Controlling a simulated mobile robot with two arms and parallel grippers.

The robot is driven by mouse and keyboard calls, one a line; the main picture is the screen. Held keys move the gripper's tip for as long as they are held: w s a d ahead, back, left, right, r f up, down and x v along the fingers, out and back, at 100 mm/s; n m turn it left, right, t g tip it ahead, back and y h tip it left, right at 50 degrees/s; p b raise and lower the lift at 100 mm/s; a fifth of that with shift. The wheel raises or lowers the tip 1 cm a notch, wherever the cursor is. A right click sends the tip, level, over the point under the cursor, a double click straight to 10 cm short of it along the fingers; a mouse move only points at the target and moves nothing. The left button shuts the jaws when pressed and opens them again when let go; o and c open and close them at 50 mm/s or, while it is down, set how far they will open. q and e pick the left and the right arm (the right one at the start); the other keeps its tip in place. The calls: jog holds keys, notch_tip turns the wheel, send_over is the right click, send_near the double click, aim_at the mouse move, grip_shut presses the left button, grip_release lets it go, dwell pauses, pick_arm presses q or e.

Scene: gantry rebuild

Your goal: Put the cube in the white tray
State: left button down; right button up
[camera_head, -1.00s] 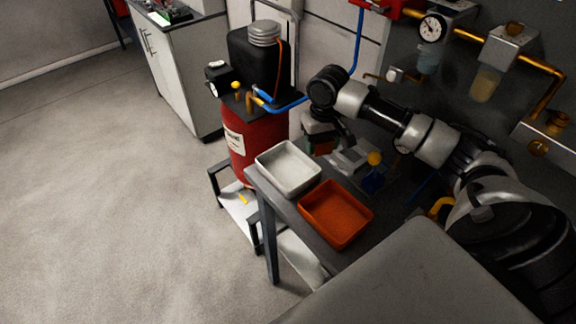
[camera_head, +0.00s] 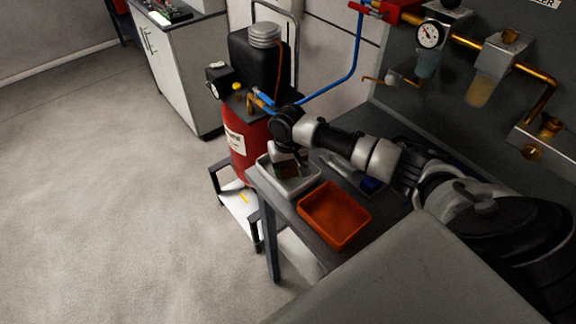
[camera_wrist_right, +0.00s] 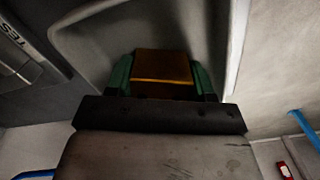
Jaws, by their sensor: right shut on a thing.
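The white tray (camera_head: 292,192) sits on the dark bench at its near left end. My right gripper (camera_head: 290,169) is over this tray, its arm reaching in from the right. In the right wrist view the gripper (camera_wrist_right: 163,84) is shut on an orange-brown cube (camera_wrist_right: 163,65) between its green finger pads. Pale tray walls (camera_wrist_right: 236,45) show around and behind the cube. The arm hides part of the tray in the head view, and I cannot tell whether the cube touches the tray floor. My left gripper is not in view.
An orange tray (camera_head: 335,214) stands right beside the white one. A red tank (camera_head: 262,138) stands left of the bench. Pipes and a gauge (camera_head: 430,36) are on the back wall.

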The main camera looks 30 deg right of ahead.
jog(key=o, duration=1.1)
jog(key=shift+f, duration=0.1)
jog(key=shift+o, duration=0.2)
notch_tip(320, 180, up, 12)
jog(key=b, duration=0.1)
jog(key=shift+r, duration=0.2)
